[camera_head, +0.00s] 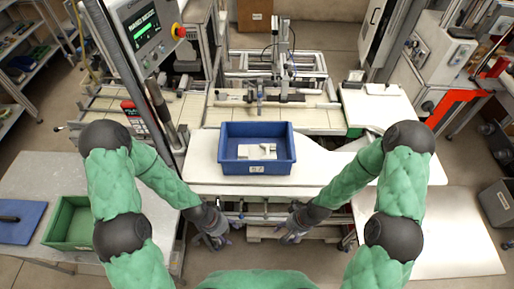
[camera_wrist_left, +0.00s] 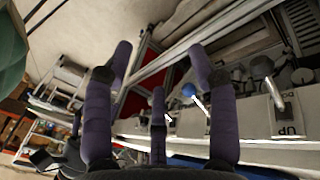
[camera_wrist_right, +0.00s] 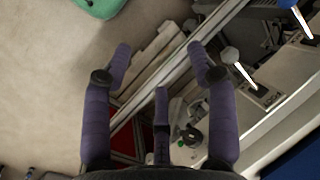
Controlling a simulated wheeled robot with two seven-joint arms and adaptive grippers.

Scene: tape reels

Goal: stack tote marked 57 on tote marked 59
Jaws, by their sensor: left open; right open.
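A blue tote (camera_head: 285,163) stands upright on the white table in front of me, in the middle of the head view. It holds a pale grey part (camera_head: 257,152), and its front label is too small to read surely. A green tote (camera_head: 62,243) stands on the grey table at the left; no number on it can be read. My left gripper (camera_head: 217,240) is open and empty, below the white table's front edge and left of the blue tote.
The white table (camera_head: 205,160) has bare surface on both sides of the blue tote. A flat blue item (camera_head: 20,222) with a dark tool lies left of the green tote. A control panel (camera_head: 143,32) on a post rises at the upper left. A conveyor frame (camera_head: 310,118) runs behind the table.

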